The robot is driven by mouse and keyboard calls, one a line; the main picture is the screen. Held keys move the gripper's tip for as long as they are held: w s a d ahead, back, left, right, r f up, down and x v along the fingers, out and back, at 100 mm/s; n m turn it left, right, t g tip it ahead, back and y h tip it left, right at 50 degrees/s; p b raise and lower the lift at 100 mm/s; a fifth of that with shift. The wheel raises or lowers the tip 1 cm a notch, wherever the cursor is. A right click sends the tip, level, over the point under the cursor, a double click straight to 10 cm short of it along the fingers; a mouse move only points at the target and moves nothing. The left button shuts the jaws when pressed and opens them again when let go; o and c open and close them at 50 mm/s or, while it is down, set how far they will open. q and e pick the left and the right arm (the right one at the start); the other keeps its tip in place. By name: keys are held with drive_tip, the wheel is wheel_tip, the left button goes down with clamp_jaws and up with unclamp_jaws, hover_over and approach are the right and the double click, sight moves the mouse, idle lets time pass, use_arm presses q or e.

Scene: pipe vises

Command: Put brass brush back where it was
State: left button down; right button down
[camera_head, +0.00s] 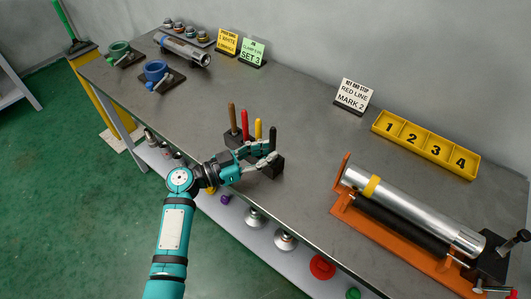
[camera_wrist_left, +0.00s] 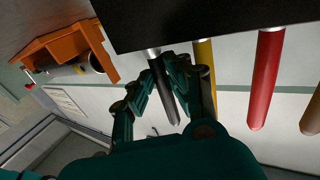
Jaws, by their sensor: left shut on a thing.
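A dark holder block (camera_head: 272,170) stands near the front edge of the bench, with a row of upright handles: brown (camera_head: 232,117), red (camera_head: 245,125), yellow (camera_head: 258,128) and black (camera_head: 272,137). The block also shows in the left wrist view (camera_wrist_left: 225,22). My left gripper (camera_head: 268,156) is at the black handle, on the row's right end. In the left wrist view its fingers are shut on the black-handled tool (camera_wrist_left: 166,88), beside the yellow handle (camera_wrist_left: 205,60). The tool's lower end is hidden at the block; no brass bristles show. My right gripper is out of view.
An orange vise (camera_head: 375,233) holding a metal pipe (camera_head: 410,211) is at the right. A yellow numbered tray (camera_head: 425,144) and a red-line sign (camera_head: 354,97) are behind. Green (camera_head: 120,52) and blue (camera_head: 157,75) vises stand at the far left. The middle bench top is clear.

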use_arm(q)
drive_tip(key=shift+s+f, duration=0.25)
drive_tip(key=shift+f, duration=0.65)
drive_tip(key=c, duration=1.2)
unclamp_jaws()
drive_tip(key=r+v, duration=0.1)
drive_tip(key=v, duration=1.1)
drive_tip(key=shift+w+r, duration=0.15)
drive_tip(key=shift+r, duration=0.15)
